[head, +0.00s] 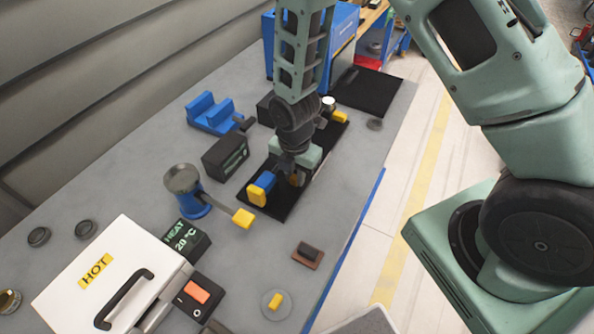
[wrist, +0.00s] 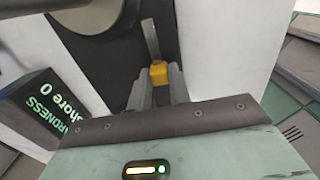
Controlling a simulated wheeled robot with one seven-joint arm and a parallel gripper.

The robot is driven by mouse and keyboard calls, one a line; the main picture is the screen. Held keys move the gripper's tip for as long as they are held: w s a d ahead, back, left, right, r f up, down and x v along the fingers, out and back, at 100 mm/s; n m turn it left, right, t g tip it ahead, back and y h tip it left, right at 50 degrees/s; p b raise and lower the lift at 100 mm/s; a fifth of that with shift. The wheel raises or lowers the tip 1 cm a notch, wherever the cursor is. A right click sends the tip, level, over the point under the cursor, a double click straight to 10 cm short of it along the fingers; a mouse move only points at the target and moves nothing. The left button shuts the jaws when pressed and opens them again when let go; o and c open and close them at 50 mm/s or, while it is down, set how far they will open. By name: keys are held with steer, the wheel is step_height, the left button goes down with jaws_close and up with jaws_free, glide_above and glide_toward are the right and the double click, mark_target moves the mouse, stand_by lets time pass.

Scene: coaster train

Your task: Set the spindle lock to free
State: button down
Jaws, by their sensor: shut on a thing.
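My gripper (head: 293,178) is low over a narrow black base plate (head: 281,204) in the middle of the bench. In the wrist view, my gripper (wrist: 158,90) is shut on a small yellow lever tip (wrist: 159,73). A thin grey lever arm (wrist: 151,38) runs up from this tip. In the head view, the gripper and wrist hide most of the lever. No label shows which setting the lever is at, and I cannot read any spindle lock marking.
A blue and yellow block (head: 261,187) stands at the plate's near end, close to my gripper. A dark display box (head: 226,156) stands to the left; the wrist view shows a hardness display (wrist: 45,108). A yellow-ended lever (head: 243,218) and a white hot box (head: 112,275) are nearer.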

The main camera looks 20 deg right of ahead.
steer(key=shift+s+a, duration=0.45)
steer(key=shift+a, duration=0.1)
steer(key=c, duration=1.3)
jaws_free()
steer(key=shift+a, duration=0.1)
steer(key=shift+w, duration=0.1)
